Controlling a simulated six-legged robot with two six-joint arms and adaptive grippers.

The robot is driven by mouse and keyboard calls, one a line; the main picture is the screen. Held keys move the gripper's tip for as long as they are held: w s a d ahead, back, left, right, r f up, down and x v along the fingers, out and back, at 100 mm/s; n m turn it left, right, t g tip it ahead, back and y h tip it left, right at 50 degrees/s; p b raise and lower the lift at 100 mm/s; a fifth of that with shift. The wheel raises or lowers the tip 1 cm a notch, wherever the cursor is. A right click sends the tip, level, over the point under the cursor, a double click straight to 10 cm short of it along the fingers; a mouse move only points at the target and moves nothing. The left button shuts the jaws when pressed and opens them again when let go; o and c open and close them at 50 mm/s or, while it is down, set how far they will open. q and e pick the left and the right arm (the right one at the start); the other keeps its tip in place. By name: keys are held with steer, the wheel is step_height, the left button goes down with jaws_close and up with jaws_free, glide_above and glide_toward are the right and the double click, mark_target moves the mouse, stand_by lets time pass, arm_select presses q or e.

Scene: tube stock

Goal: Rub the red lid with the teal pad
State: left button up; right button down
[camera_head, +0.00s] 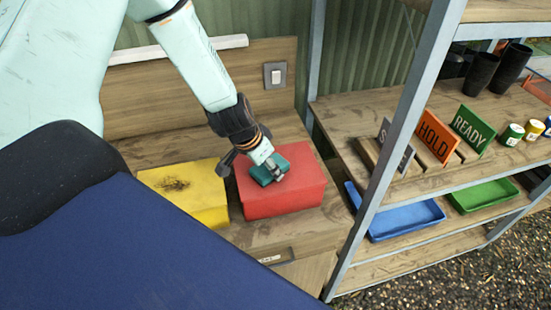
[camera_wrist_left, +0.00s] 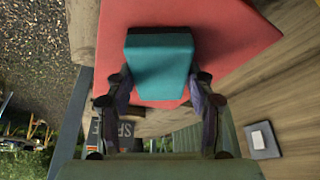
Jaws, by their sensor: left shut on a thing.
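The red box (camera_head: 285,204) stands on the wooden bench, and its flat red lid (camera_head: 306,172) faces up. The teal pad (camera_head: 262,177) is at the lid's top surface; I cannot tell for sure whether it touches. My left gripper (camera_head: 272,168) is shut on the pad from above. In the left wrist view the teal pad (camera_wrist_left: 160,62) sits between the two fingers of the left gripper (camera_wrist_left: 160,92), with the red lid (camera_wrist_left: 220,25) behind it. My right gripper is not in view.
A yellow box (camera_head: 200,205) with a dark smudge on top stands left of the red one. A wall switch (camera_head: 275,75) is behind. A metal shelf post (camera_head: 385,165) rises on the right, beside shelves with signs, a blue tray (camera_head: 405,222) and a green tray (camera_head: 485,197).

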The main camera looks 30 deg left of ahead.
mark_target(250, 170)
arm_select(q)
steer(key=shift+s+a+f, duration=0.1)
steer(key=shift+s+a, duration=0.4)
steer(key=shift+s, duration=0.15)
steer(key=shift+s+a+p, duration=0.35)
steer(key=shift+s+p, duration=0.2)
steer(key=shift+p, duration=0.25)
steer(key=shift+s+a, duration=0.15)
steer(key=shift+a, duration=0.05)
steer(key=shift+s+a, duration=0.45)
steer(key=shift+a, duration=0.1)
steer(key=shift+w+d+b, duration=0.9)
steer(key=shift+w+b, duration=0.15)
steer(key=shift+b, duration=0.1)
steer(key=shift+w+d+b, duration=0.25)
steer(key=shift+w+b, duration=0.05)
steer(key=shift+b, duration=0.05)
steer(key=shift+d, duration=0.1)
